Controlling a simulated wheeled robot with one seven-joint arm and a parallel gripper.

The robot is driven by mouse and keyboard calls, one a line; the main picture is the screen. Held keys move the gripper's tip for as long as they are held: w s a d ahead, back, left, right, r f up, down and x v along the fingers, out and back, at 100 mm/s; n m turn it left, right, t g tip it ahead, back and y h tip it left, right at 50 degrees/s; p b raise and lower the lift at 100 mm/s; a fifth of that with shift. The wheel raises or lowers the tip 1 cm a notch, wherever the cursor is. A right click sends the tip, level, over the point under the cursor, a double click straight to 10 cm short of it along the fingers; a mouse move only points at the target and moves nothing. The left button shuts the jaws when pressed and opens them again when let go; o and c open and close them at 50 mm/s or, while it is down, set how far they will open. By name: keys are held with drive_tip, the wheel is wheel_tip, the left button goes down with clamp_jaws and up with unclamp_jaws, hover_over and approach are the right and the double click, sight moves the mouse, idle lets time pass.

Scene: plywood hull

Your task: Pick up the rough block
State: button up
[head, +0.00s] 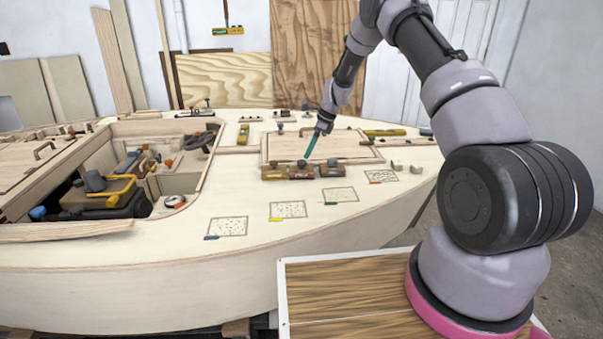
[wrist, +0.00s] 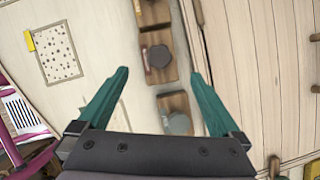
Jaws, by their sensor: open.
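Three small brown blocks stand in a row on the pale plywood deck in the head view: a left one (head: 273,173), a middle one (head: 301,173) with a dark knob, and a right one (head: 331,171) with a grey knob. I cannot tell which is the rough block. My gripper (head: 306,157) points down just above the middle block. In the wrist view my gripper (wrist: 160,73) has its teal fingers spread wide and nothing between them. The dark-knobbed block (wrist: 158,74) shows between the fingertips, and the grey-knobbed block (wrist: 169,100) lies closer to the palm.
Speckled patches, one with a yellow tab (head: 289,209), are marked on the deck in front of the blocks. A raised hatch panel (head: 290,147) lies just behind them. An open cockpit with clamps and tools (head: 115,190) is at left.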

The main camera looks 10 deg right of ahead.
sight(303, 162)
drive_tip(key=x, duration=0.9)
drive_tip(key=shift+s+a+f, duration=0.1)
drive_tip(key=shift+s+f, duration=0.05)
drive_tip(key=shift+f, duration=0.05)
drive_tip(key=c, duration=1.4)
